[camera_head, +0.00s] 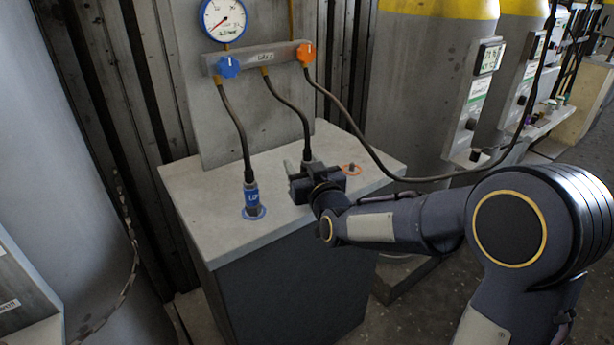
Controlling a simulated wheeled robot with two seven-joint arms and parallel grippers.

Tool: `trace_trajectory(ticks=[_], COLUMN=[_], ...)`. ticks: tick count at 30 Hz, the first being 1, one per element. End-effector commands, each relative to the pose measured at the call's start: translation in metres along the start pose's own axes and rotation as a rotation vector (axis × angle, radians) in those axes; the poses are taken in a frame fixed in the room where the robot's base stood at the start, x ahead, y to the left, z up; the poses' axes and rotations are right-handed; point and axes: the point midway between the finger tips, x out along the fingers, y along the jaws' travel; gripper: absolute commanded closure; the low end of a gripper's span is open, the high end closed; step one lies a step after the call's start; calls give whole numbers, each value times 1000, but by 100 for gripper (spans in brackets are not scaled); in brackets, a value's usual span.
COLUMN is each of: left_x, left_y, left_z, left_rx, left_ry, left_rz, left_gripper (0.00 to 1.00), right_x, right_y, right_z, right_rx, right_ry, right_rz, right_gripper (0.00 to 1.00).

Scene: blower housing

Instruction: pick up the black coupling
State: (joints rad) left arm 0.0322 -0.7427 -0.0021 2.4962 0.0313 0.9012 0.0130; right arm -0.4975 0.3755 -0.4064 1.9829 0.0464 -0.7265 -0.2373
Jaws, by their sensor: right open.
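The black coupling (307,154) is at the lower end of the middle hose, above the grey bench top (218,222). Its lower part is hidden behind my right gripper. My right gripper (302,168) comes in from the right and is open, low over the bench top just in front of the coupling. A pale finger shows to the left of the coupling. I cannot tell whether the fingers touch the coupling. My left gripper is not in view.
A blue coupling (252,196) stands upright on the bench in a blue ring. A dark hose (345,120) loops from the orange knob (306,54) toward the right. The bench's front left is clear.

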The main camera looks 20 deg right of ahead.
Motion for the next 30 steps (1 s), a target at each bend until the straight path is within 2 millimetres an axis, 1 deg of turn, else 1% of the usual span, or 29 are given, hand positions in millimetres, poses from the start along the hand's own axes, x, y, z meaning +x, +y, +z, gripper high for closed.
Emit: trace_trajectory(ticks=[6, 7, 18, 26, 30], left_x=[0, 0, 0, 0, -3], left_y=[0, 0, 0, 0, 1], left_z=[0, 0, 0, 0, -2], left_rx=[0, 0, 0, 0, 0], left_ry=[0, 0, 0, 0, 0], left_rz=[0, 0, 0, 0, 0], left_gripper=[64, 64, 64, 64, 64], right_x=[1, 1, 1, 1, 1], right_y=[0, 0, 0, 0, 0], right_z=[0, 0, 0, -2, -9], right_rx=[0, 0, 0, 1, 1], right_ry=[-1, -1, -1, 1, 2], right_rz=[0, 0, 0, 0, 0], right_gripper=[48, 51, 99, 100, 100])
